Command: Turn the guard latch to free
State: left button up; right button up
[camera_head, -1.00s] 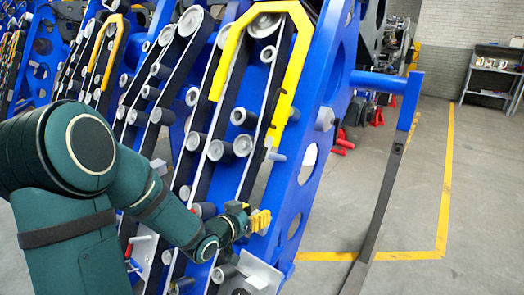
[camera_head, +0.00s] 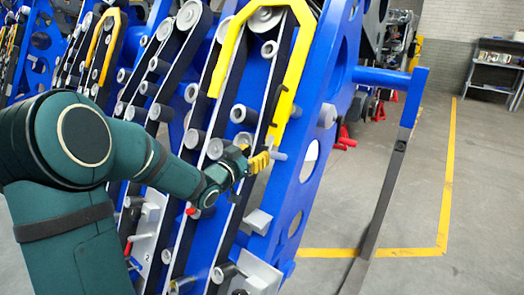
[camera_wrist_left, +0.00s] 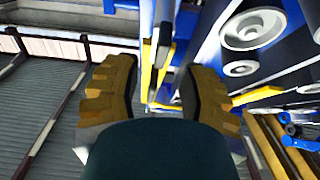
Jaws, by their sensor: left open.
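The yellow guard (camera_head: 226,50) arches over the belt and rollers on the blue chassis (camera_head: 318,110). A short grey peg (camera_head: 278,155), which looks like the guard latch handle, sticks out by the guard's lower right end. My left gripper (camera_head: 261,162) is just left of this peg in the head view; whether they touch is unclear. In the left wrist view the left gripper (camera_wrist_left: 156,95) has its two yellow-padded fingers wide apart. A dark grey bar (camera_wrist_left: 164,42) shows beyond the gap between them, with nothing clearly gripped. My right gripper is out of view.
Several rollers and black belts run close to my left gripper. A blue arm (camera_head: 380,78) with a long dark bar (camera_head: 383,195) juts out at the right. A grey block (camera_head: 258,221) sits below the gripper. The floor at the right is open.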

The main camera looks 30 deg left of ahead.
aim_at(261, 150)
pick_arm(q)
jog(key=shift+w+d, duration=0.15)
jog(key=shift+w, duration=1.6)
grip_shut()
